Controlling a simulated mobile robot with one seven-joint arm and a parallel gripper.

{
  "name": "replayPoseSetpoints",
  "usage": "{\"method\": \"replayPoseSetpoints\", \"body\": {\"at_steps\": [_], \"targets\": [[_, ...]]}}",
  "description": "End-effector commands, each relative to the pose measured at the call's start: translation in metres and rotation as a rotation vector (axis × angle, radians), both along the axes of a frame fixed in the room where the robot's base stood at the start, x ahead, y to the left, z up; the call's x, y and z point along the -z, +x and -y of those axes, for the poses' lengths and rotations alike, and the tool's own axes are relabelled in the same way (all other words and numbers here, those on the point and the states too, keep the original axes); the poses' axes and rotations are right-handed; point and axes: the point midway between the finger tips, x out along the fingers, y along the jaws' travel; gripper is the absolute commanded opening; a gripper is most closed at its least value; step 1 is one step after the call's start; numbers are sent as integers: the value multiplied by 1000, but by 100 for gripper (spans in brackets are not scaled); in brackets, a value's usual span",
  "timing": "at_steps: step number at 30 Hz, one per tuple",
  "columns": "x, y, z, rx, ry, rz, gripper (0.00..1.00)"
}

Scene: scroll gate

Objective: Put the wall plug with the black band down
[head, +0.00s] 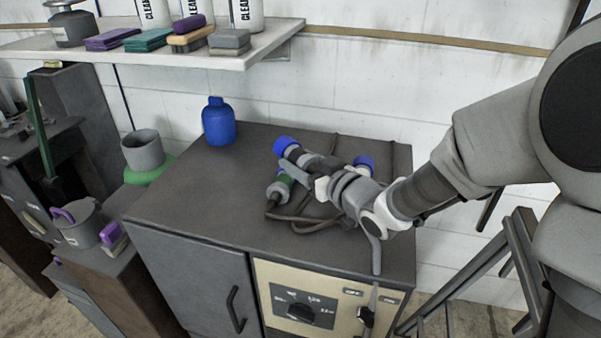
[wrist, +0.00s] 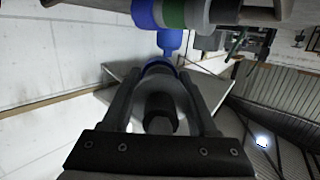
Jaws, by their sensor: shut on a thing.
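My gripper (head: 327,182) reaches in from the right, low over the dark cabinet top (head: 185,190). It is shut on a grey plug with a blue end (head: 287,146), which I take as the wall plug with the black band; the arm hides part of it. In the wrist view my gripper (wrist: 162,100) has its fingers on both sides of this plug (wrist: 160,112), whose dark part shows between them. Whether the plug touches the cabinet top is unclear. A green-banded plug (head: 284,181) is close beside, also seen in the wrist view (wrist: 173,13).
Another blue end (head: 364,162) shows behind my gripper. Dark cables (head: 300,220) lie on the top. A blue bottle (head: 218,122) stands at the back left. The left part of the top is clear. A shelf (head: 255,50) with sponges overhangs the back left.

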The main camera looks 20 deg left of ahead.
Motion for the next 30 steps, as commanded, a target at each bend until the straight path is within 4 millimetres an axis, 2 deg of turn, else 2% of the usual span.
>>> {"method": "replayPoseSetpoints", "body": {"at_steps": [1,3,11,27,28,30], "targets": [[13,0,0,-1,-1,-3,0],[20,0,0,-1,1,-1,0],[20,0,0,0,2,1,0],[32,0,0,0,1,1,0],[33,0,0,0,-1,-2,61],[34,0,0,0,-2,-2,74]]}}
